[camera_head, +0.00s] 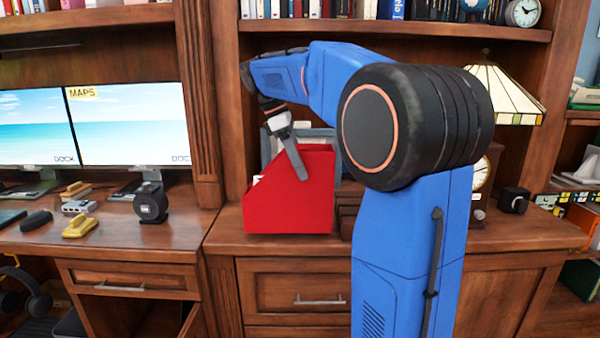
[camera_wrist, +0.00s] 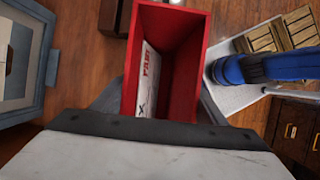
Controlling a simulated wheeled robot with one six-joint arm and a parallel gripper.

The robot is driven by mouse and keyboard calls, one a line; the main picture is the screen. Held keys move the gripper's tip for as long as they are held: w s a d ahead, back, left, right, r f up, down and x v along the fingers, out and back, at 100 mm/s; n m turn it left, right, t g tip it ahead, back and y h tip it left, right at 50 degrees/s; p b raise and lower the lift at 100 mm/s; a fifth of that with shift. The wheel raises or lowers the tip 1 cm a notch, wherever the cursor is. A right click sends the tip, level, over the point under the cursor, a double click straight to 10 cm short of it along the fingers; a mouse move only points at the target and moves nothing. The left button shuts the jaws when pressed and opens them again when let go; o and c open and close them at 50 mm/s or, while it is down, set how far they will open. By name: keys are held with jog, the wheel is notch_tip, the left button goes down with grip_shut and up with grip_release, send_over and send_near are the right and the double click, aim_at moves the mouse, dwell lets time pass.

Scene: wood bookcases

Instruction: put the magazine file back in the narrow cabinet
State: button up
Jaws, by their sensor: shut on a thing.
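The red magazine file (camera_head: 292,205) is upright at the counter, beside the fluted post; I cannot tell whether its base touches the wood. My gripper (camera_head: 296,160) comes down on it from above, with one finger against its near side. In the wrist view, the file (camera_wrist: 190,22) is open-topped with a white printed paper inside, and my gripper (camera_wrist: 158,100) has a finger on each side of it. Under the left desk drawer, a cabinet opening (camera_head: 130,312) shows with its door (camera_head: 192,322) ajar. I cannot tell whether this is the narrow cabinet.
A grey-blue frame (camera_wrist: 40,65) stands close to the file. A lamp (camera_head: 503,92), a clock (camera_head: 481,175) and a small black box (camera_head: 514,200) are to the right. A black round device (camera_head: 151,203) and monitors (camera_head: 130,125) are on the left desk. A bookshelf (camera_head: 400,30) hangs above my arm.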

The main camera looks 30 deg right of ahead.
jog(key=shift+f, duration=1.25)
jog(key=o, duration=1.7)
